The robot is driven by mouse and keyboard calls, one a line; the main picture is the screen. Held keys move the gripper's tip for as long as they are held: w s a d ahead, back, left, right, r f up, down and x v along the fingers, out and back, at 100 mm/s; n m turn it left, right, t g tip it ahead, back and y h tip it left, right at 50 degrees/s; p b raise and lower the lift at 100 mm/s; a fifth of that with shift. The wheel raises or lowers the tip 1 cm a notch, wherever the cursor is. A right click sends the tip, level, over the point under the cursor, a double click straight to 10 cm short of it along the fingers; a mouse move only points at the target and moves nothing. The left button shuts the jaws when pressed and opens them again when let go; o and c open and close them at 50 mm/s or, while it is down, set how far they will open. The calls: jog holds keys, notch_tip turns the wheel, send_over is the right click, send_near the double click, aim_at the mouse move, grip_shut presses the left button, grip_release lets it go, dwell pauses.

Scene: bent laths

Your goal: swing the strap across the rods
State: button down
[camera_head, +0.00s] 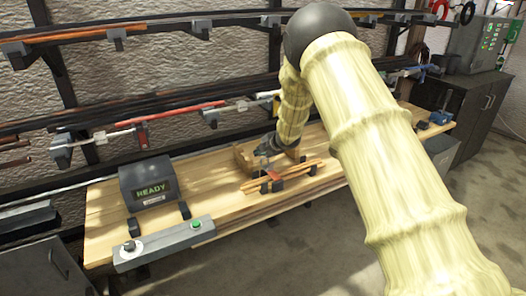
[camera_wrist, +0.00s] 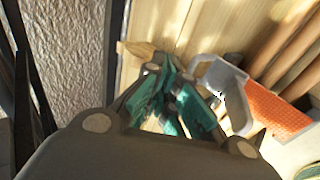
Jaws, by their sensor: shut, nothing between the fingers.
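Several wooden rods (camera_head: 298,178) lie side by side across dark supports on the bench, and they show at the upper right of the wrist view (camera_wrist: 298,42). The orange-red strap (camera_head: 275,175) is a short band at the rods; in the wrist view its woven orange face (camera_wrist: 284,114) lies beside a pale grey curved piece (camera_wrist: 222,76). I cannot tell how far the strap reaches over the rods. My gripper (camera_wrist: 171,80) has teal fingers, shut with nothing between them, just left of the grey piece. In the head view my gripper (camera_head: 263,153) is small, behind the rods.
The wooden bench (camera_head: 105,215) carries a dark box reading READY (camera_head: 150,184) and a grey panel with a green button (camera_head: 165,242) at left. A blue item (camera_head: 440,117) sits at the right end. Wall racks with bars run behind the bench.

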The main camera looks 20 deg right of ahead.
jog(key=shift+w+f, duration=0.2)
jog(key=shift+f, duration=0.1)
dwell(0.4)
